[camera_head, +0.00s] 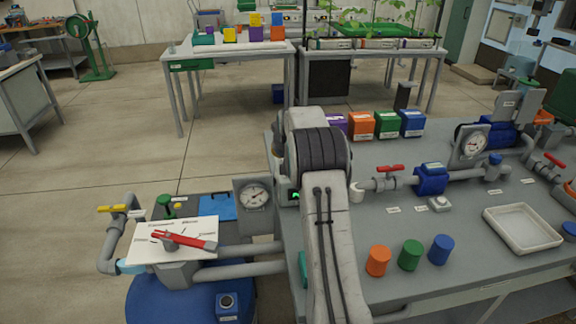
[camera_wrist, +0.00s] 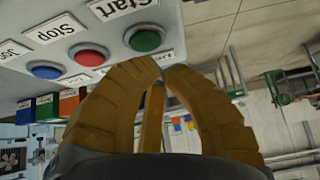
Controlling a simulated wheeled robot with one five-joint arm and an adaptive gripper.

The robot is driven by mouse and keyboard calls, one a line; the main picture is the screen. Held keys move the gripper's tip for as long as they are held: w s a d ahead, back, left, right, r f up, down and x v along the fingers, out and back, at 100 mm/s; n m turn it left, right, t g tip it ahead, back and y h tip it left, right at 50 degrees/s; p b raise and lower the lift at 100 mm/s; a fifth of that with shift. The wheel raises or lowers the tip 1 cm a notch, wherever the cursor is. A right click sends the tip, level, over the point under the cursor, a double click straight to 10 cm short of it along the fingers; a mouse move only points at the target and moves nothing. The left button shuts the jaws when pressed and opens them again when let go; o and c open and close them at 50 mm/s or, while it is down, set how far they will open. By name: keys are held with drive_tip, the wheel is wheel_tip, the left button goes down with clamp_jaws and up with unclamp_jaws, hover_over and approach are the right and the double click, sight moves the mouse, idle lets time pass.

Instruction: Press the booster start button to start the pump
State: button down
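The green start button (camera_wrist: 145,38) sits on a pale control box (camera_wrist: 195,14) in the wrist view, beside a label reading "Start". A red button (camera_wrist: 88,54) by a "Stop" label and a blue button (camera_wrist: 45,70) are farther left. My gripper (camera_wrist: 164,67) has brown fingers with their tips together and nothing visible between them. The tips are just below and right of the green button in the picture; I cannot tell the gap in depth. In the head view my arm hides the gripper and the buttons.
The grey bench (camera_head: 400,280) carries pipes, a blue pump (camera_head: 431,179), a white tray (camera_head: 522,228) and orange, green and blue cylinders. At left are a red-handled valve (camera_head: 185,240), a gauge (camera_head: 255,195) and a blue tank (camera_head: 160,300). Open floor (camera_head: 90,150) lies behind.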

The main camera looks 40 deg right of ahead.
drive_tip(key=shift+r, duration=0.15)
drive_tip(key=shift+r+p, duration=2)
drive_tip(key=shift+r, duration=0.4)
